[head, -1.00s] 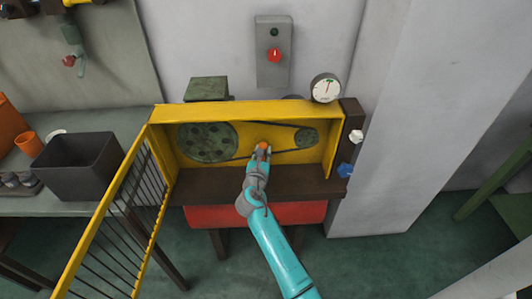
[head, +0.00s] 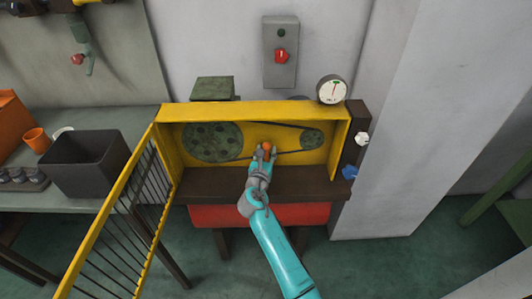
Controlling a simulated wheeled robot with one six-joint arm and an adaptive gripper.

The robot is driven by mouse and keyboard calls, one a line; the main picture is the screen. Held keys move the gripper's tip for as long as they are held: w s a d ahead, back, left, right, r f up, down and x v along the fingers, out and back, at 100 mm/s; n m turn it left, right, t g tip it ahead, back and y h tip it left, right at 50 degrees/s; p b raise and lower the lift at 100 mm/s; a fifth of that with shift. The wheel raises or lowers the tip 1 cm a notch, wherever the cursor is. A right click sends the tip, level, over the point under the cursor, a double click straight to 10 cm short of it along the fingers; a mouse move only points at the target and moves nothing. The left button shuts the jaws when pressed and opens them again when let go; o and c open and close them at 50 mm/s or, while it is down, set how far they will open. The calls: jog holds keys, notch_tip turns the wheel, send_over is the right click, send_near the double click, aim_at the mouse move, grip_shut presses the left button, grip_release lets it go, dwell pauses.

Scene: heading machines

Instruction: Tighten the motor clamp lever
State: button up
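The machine is a yellow open-fronted belt housing (head: 250,110) with a large green pulley (head: 212,143) at left, a small green pulley (head: 312,139) at right and a dark belt around both. My gripper (head: 266,152) is inside the opening, between the pulleys, at a small orange knob (head: 267,147). The fingers appear to be on either side of the knob, but whether they grip it is too small to tell. A blue handle (head: 349,172) and a white knob (head: 362,139) are on the dark right post. No label shows which part is the motor clamp lever.
A yellow barred guard (head: 118,220) stands swung open at left. A bench with a dark bin (head: 85,165) and an orange cup (head: 37,140) is beyond it. A gauge (head: 332,90) tops the housing; a grey box with a red knob (head: 281,56) is on the wall.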

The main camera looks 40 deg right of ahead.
jog(key=v, duration=1.2)
jog(key=shift+r, duration=0.15)
jog(key=s+a+f+m+y, duration=0.3)
jog(key=s+f, duration=0.1)
jog(key=s, duration=0.4)
jog(key=s+a+f+m+t+y, duration=0.1)
jog(key=s+a+f+m+y, duration=0.25)
jog(key=s, duration=0.45)
jog(key=s+a+f+m+y, duration=0.3)
jog(key=s+f+m, duration=0.15)
jog(key=s, duration=0.35)
jog(key=s+a+r+m+y, duration=0.1)
jog(key=s+a+r+m, duration=0.1)
jog(key=s+r+m, duration=0.5)
jog(key=s+a+r+m+t+y, duration=0.1)
jog(key=s+a+r+m+y, duration=0.1)
jog(key=s+r+m, duration=0.5)
jog(key=s+m, duration=0.2)
jog(key=s, duration=0.4)
jog(key=shift+s, duration=0.35)
